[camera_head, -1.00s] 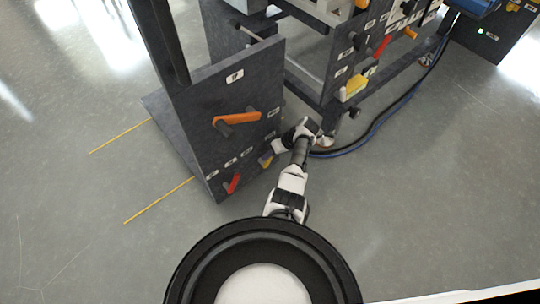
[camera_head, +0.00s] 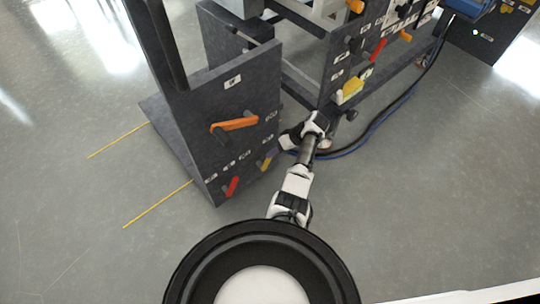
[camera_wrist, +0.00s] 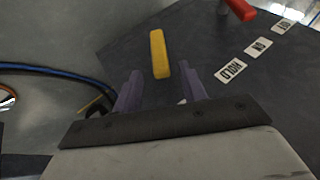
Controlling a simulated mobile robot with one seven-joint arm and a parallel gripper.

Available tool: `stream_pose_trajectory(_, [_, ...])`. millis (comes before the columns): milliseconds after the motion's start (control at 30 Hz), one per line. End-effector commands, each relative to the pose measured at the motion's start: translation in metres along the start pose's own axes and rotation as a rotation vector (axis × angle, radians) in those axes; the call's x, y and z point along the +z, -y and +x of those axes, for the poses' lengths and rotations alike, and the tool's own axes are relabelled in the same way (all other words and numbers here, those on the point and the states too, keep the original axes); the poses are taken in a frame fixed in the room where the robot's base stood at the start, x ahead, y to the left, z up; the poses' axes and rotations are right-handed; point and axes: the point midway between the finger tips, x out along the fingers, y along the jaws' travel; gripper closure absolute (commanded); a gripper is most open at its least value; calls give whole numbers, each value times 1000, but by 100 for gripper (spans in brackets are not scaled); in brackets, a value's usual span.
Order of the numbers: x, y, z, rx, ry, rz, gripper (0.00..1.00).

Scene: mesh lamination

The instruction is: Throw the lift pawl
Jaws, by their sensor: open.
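A dark panel (camera_head: 205,90) carries several coloured levers. A small yellow lever (camera_head: 267,163) sits low on its right side; it also shows in the wrist view (camera_wrist: 159,54), upright just beyond my fingertips and roughly between them. A red lever (camera_head: 233,186) is low on the panel, with its end at the top of the wrist view (camera_wrist: 240,9). A larger orange handle (camera_head: 235,124) is higher up. I cannot read which one is marked as the lift pawl. My gripper (camera_wrist: 162,84) is open and empty, close to the yellow lever and apart from it.
Small white labels, one seeming to read HOLD (camera_wrist: 230,71), run between the yellow and red levers. A machine frame with a yellow block (camera_head: 350,90) stands behind to the right. Blue and black hoses (camera_head: 375,130) lie on the floor there.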

Motion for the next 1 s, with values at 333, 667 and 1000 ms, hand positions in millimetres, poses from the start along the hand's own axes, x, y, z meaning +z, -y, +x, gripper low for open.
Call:
stream_pose_trajectory(333, [0,0,-70,1,-1,0,58])
stream_pose_trajectory(667, [0,0,-83,-1,1,0,58])
stream_pose_trajectory(1000, [0,0,-83,-1,1,0,58])
